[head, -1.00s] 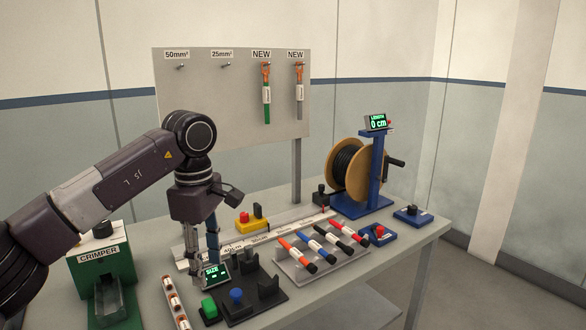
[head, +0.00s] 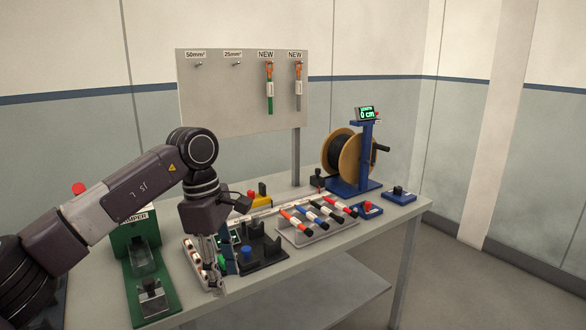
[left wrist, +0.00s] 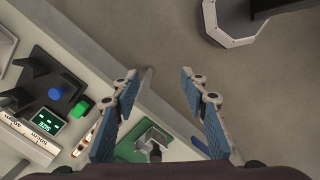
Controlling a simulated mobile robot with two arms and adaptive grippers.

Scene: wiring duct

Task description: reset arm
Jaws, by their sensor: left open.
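My left arm comes in from the left in the head view, and its gripper (head: 222,268) points down over the front part of the bench (head: 330,243). In the left wrist view the left gripper (left wrist: 168,88) has its two blue-padded fingers spread wide with nothing between them. Below the fingers are the bench edge and the grey floor. In the head view the gripper partly covers the rack of small lugs (head: 196,262) and the size display. My right gripper is in neither view.
The green crimper (head: 128,240) stands left of the gripper. Open floor lies beyond the bench's front edge.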

